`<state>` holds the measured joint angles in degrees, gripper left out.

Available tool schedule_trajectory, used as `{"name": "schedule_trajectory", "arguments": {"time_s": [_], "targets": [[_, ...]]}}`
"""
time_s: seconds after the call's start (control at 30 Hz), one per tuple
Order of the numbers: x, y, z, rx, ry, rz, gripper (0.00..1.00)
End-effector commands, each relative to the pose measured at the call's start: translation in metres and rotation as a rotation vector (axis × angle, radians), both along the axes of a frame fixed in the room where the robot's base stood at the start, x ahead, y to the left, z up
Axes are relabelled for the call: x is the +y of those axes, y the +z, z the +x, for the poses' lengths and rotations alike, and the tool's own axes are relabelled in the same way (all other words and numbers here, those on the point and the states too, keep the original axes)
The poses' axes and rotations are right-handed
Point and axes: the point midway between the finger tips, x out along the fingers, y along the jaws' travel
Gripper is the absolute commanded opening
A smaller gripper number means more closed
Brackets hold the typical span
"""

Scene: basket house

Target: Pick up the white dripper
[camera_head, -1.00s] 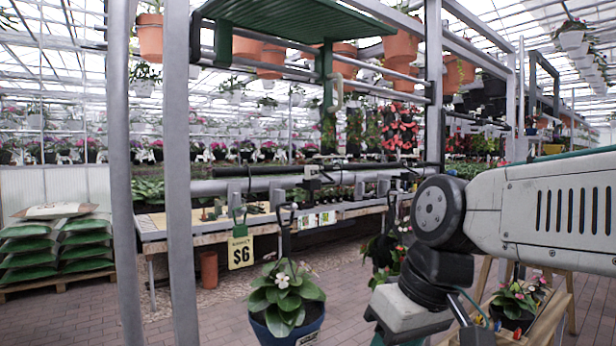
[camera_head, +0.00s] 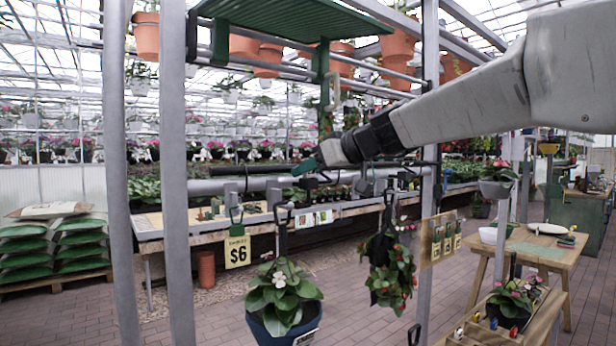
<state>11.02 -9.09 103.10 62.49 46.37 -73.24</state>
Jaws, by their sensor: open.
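A small cream-white hooked piece (camera_head: 331,92) hangs against the green upright under the green shelf, in the upper middle of the head view. It may be the white dripper, but I cannot tell for sure. My gripper (camera_head: 306,165) is at the left end of my arm, which reaches in from the right. It is open, below the cream piece and apart from it in the picture. Its fingers are small and seen partly side-on, against the grey rail. I see nothing held in it.
Grey posts (camera_head: 176,200) and a grey rail (camera_head: 225,186) frame the area. Below hang a blue pot (camera_head: 284,325) with a plant and a red-flowered plant (camera_head: 392,275). A wooden table (camera_head: 535,243) stands right.

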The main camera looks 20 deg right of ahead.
Motion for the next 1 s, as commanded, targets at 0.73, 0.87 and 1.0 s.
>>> {"name": "schedule_trajectory", "arguments": {"time_s": [0.73,0.87,1.0], "targets": [[0.013,-0.009,0.019,0.001,0.001,0.000,0.15],[0.013,-0.007,0.019,0.000,0.001,0.000,0.15],[0.013,0.005,0.019,-0.002,0.001,-0.001,0.15]]}}
